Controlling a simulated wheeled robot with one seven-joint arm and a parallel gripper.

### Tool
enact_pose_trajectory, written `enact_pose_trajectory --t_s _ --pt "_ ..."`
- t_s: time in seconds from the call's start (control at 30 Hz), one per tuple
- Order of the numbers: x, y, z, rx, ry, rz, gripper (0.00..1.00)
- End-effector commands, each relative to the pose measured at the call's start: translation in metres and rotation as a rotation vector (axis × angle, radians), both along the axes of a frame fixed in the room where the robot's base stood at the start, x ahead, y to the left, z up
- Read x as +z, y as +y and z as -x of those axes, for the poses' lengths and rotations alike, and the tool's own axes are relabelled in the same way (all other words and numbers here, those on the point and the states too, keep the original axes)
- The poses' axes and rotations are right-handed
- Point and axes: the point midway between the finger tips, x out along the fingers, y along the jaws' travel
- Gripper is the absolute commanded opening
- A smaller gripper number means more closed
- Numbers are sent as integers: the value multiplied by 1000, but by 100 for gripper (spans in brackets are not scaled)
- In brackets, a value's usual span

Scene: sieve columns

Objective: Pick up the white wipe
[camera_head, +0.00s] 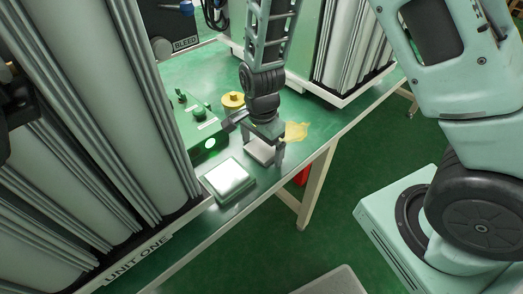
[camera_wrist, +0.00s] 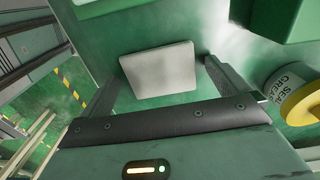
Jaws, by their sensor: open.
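A pale white, flat slab that looks like the white wipe (camera_head: 262,152) lies on the green bench near its front edge. In the wrist view the wipe (camera_wrist: 158,70) shows as a tilted rectangle between my fingers. My gripper (camera_head: 265,160) points down over it, one finger on each side. In the wrist view my gripper (camera_wrist: 160,68) is open, with green surface showing between the wipe and each finger. I cannot tell whether the fingertips touch the bench.
A white-topped pad (camera_head: 229,180) lies left of my gripper. A green control box (camera_head: 195,125) with knobs and a yellow tin (camera_head: 233,100) stand behind. The tin, labelled grease, also shows in the wrist view (camera_wrist: 300,102). A yellow cloth (camera_head: 296,131) lies to the right.

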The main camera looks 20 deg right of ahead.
Motion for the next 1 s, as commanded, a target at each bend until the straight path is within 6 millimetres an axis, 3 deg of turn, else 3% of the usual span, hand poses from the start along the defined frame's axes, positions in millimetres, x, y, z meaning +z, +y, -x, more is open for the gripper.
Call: enact_pose_trajectory --t_s 0.07,0.2,0.23,0.57,1.0 --pt "0 0 0 0 0 0 100" --pt "0 0 0 0 0 0 61" --pt "0 0 0 0 0 0 55" --pt "4 0 0 1 -2 -1 55" --pt "81 1 -1 2 -5 -2 55"
